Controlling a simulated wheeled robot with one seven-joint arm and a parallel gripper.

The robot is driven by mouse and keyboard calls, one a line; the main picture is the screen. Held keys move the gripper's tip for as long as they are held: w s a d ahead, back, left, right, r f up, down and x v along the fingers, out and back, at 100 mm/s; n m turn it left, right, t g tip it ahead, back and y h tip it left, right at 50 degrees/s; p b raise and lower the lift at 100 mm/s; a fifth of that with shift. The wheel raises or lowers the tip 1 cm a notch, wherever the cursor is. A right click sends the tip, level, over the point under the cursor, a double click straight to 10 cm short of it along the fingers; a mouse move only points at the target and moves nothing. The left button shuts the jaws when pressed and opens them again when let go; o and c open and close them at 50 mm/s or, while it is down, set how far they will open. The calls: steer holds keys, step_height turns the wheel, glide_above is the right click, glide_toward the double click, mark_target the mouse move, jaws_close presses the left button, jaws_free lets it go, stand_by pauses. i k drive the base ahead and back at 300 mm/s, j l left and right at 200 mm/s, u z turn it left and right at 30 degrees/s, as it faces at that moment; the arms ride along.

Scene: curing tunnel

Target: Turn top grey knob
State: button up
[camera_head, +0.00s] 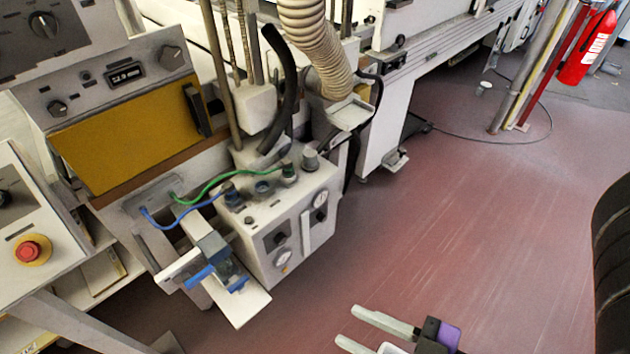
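A grey cylindrical knob (310,158) stands on top of a white machine box (258,217) at the middle of the view. Other dark grey knobs show on the panels at the upper left: a large one (43,25) at the top, one at the panel's right end (172,57), and a small one (57,107) lower left. I cannot tell for certain which one the task names. My gripper (348,325) is at the bottom edge, below and right of the box, over the floor. Its two pale fingers are apart with nothing visible between them. It touches no knob.
A black hose (282,85) and a ribbed beige duct (316,45) rise behind the box. Green and blue tubes cross its top. A blue-handled fitting (215,262) juts out in front. A red emergency button (28,252) is at left.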

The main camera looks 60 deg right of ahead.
mark_target(310, 156)
steer(key=i+j+z, duration=0.1)
steer(key=i+z, duration=0.35)
steer(key=z, duration=1.15)
